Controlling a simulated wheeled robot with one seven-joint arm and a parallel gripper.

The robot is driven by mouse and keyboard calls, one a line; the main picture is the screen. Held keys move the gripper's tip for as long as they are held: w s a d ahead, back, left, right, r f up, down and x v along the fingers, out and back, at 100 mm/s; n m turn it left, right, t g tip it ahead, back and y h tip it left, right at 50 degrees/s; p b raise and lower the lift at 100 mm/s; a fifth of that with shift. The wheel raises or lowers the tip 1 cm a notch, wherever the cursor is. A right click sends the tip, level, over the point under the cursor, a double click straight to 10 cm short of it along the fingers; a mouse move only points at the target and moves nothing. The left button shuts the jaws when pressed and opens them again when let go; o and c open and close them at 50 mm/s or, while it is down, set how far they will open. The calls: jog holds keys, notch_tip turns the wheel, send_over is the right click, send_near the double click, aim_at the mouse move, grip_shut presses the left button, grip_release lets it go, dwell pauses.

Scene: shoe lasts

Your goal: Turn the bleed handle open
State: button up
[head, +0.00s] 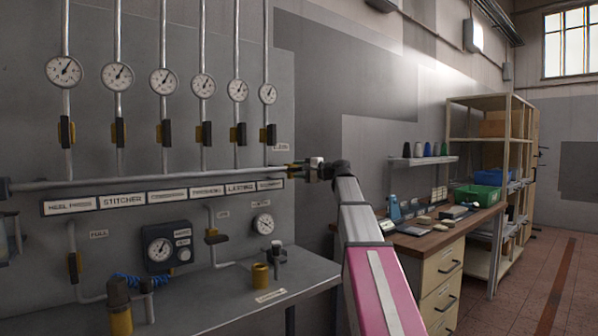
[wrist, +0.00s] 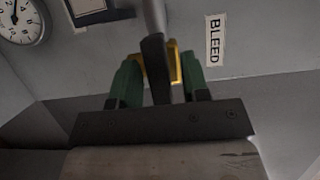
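The bleed handle (wrist: 156,68) is a dark lever with a yellow valve part (wrist: 176,68) behind it, beside a white BLEED label (wrist: 215,45). In the wrist view my gripper (wrist: 161,62) has its green fingers on either side of the handle. A gap shows on the right; the left finger looks very near it, and I cannot tell whether it touches. In the head view my gripper (head: 306,169) is at the right end of the horizontal pipe, below the small bleed label (head: 281,147). There the gripper and wrist mostly hide the handle.
Several gauges (head: 164,81) and yellow-and-black valves (head: 165,133) line the grey panel. A grey bench (head: 215,300) juts out below, carrying a brass-coloured cylinder (head: 260,275). A wooden-topped drawer desk (head: 440,236) and shelves (head: 500,150) stand to the right. Floor is clear at far right.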

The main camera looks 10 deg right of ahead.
grip_shut()
jog(key=shift+n+h, duration=0.3)
jog(key=n+h, duration=0.1)
jog(key=n, duration=0.2)
jog(key=shift+g, duration=0.3)
jog(key=n+h, duration=0.2)
jog(key=n, duration=0.1)
jog(key=shift+n, duration=0.4)
jog(key=n+h, duration=0.2)
jog(key=n, duration=0.1)
jog(key=shift+s, duration=0.1)
jog(key=shift+n+t+h, duration=0.6)
jog(key=shift+n+h, duration=0.3)
jog(key=shift+n, duration=0.5)
jog(key=shift+o, duration=0.9)
grip_release()
